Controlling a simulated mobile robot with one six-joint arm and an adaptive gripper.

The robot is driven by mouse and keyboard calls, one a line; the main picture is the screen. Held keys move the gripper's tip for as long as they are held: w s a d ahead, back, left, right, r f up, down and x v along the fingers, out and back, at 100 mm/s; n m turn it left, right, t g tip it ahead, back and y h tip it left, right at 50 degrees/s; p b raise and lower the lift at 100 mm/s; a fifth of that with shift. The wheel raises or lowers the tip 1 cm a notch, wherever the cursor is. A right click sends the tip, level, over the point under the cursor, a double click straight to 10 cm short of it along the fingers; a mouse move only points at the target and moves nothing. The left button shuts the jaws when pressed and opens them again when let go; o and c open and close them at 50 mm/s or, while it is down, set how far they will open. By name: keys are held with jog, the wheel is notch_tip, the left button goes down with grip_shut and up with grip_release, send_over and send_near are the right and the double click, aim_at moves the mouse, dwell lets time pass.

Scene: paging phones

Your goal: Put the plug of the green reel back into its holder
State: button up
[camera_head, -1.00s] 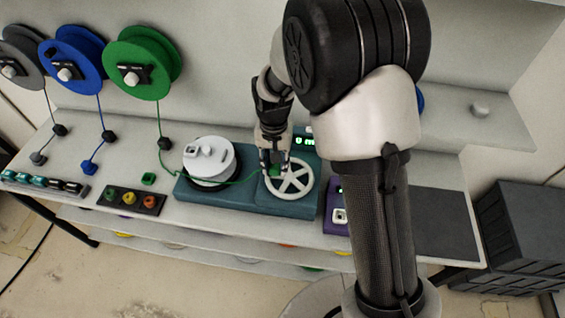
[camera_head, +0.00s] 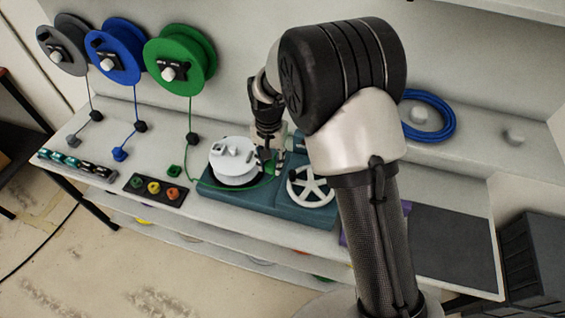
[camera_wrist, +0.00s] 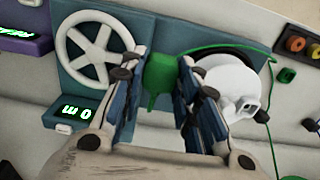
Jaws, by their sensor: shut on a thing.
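The green reel (camera_head: 182,58) hangs on the back wall, its thin green cable running down through a black guide (camera_head: 192,139) and along the bench to my gripper. My gripper (camera_head: 267,163) is shut on the green plug (camera_wrist: 158,80), above the teal machine between its white drum and its spoked handwheel. The plug sits between both fingers in the wrist view. A small green holder (camera_head: 175,171) stands empty on the bench, left of the machine. It also shows at the right in the wrist view (camera_wrist: 286,75).
The teal machine (camera_head: 290,209) carries a white drum (camera_head: 232,165) and handwheel (camera_head: 312,188). A button panel (camera_head: 154,188) lies left. Blue (camera_head: 120,154) and grey (camera_head: 73,140) plugs stand farther left. A coiled blue cable (camera_head: 430,130) lies on the right ledge.

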jog(key=w+a+p, duration=0.1)
jog(key=w+a, duration=0.3)
jog(key=a, duration=0.8)
jog(key=shift+w+a+p, duration=0.35)
jog(key=shift+p, duration=0.05)
